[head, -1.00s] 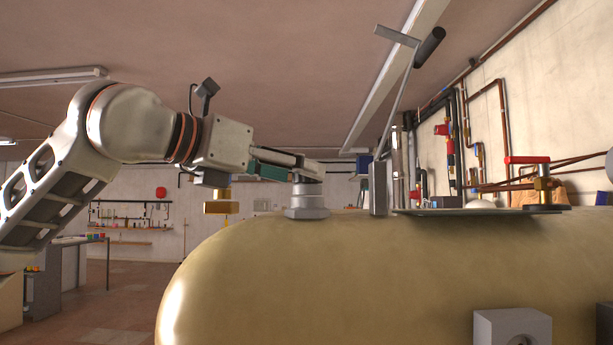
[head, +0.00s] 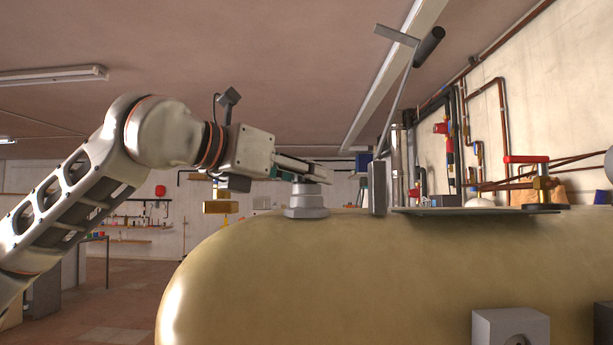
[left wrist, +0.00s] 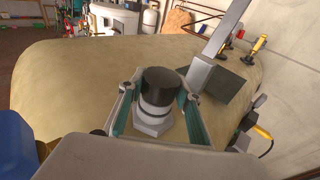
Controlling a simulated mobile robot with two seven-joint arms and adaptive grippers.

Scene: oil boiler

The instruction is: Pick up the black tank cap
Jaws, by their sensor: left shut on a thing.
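The black tank cap (left wrist: 160,82) sits upright on a grey hex-based fitting (left wrist: 153,118) in the left wrist view. In the head view the fitting (head: 306,203) stands on top of the tan tank (head: 330,270), and I cannot make out the cap's black top behind the fingers. My left gripper (head: 318,174) reaches in from the left at the top of the fitting. In the left wrist view its two fingers (left wrist: 160,76) lie on either side of the cap, shut on it. The cap still appears to be on the fitting. My right gripper is not in view.
A grey upright post (head: 377,188) stands on the tank just right of the fitting. Further right are a flat plate (head: 475,211) and a red-handled brass valve (head: 541,180). A brass fitting (head: 220,207) shows below my left wrist. Pipes run along the right wall.

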